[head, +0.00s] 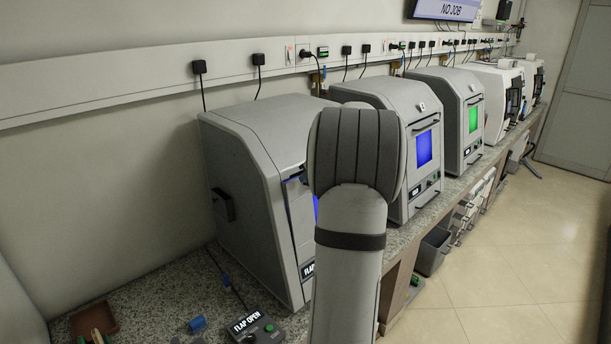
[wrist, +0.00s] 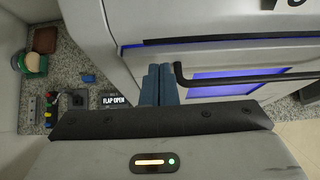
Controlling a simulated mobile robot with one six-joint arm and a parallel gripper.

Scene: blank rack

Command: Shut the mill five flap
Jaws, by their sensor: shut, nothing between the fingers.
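The nearest mill (head: 240,170) is a grey cabinet on the bench at left centre in the head view; my arm covers much of its front. I cannot read its number. Its front flap (wrist: 135,62) shows in the wrist view, with a blue-lit window (wrist: 220,88) and a black bar handle (wrist: 245,77). A blue-lit gap runs along one flap edge. A small box (head: 262,332) reads FLAP OPEN; it also shows in the wrist view (wrist: 114,101). My gripper (wrist: 159,72) has its blue fingers together and empty, beside the handle's left end; I cannot tell if they touch.
More mills (head: 400,105) stand in a row to the right along the bench. A blue cylinder (head: 197,324) and a brown tray (head: 93,317) lie at the bench's left. Cables hang from the wall rail. The tiled floor (head: 520,250) at right is clear.

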